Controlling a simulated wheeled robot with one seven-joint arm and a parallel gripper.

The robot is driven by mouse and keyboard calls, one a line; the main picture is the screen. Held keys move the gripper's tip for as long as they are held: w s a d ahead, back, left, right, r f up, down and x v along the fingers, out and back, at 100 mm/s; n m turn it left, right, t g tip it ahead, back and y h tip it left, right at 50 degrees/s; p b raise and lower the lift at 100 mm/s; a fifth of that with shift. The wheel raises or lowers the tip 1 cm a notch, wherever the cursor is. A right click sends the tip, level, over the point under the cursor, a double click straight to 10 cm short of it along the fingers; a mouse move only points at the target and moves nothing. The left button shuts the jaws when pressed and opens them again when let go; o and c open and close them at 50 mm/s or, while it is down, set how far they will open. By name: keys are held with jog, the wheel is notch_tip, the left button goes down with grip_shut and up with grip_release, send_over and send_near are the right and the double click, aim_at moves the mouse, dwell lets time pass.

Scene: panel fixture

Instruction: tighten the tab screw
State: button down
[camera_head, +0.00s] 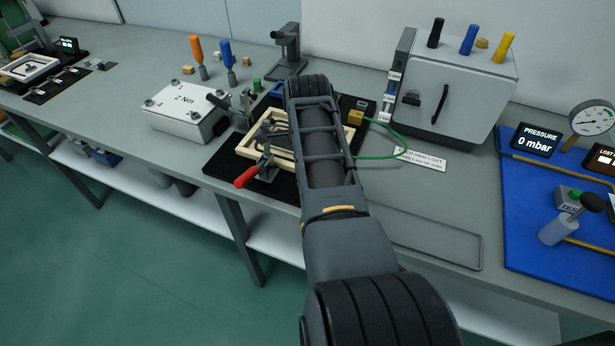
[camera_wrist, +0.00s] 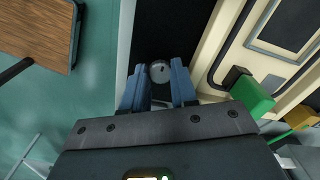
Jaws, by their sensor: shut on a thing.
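In the wrist view, my gripper (camera_wrist: 160,80) has its two blue fingers on either side of a small round grey metal piece (camera_wrist: 160,71) with a dark spot, and is shut on it. It lies over a black strip beside a cream frame (camera_wrist: 215,50). I cannot tell whether this piece is the tab screw or a tool seen end on. In the head view, my arm covers my gripper and part of the fixture. The cream frame (camera_head: 284,160) shows there on a black mat (camera_head: 222,162), with a red-handled clamp (camera_head: 247,177) at its front.
A green block (camera_wrist: 251,95) is close right of my fingers. A green wire (camera_head: 402,139) runs from a yellow block (camera_head: 355,118). A white "2 Nm" box (camera_head: 185,117) stands left. A grey cabinet (camera_head: 455,88) stands right, with an empty outlined tray (camera_head: 425,238) in front.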

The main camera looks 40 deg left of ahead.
jog(key=shift+w+r, duration=0.1)
jog(key=shift+r, duration=0.05)
jog(key=c, duration=1.2)
grip_release()
jog(key=shift+o, duration=0.2)
jog(key=shift+r, duration=3.85)
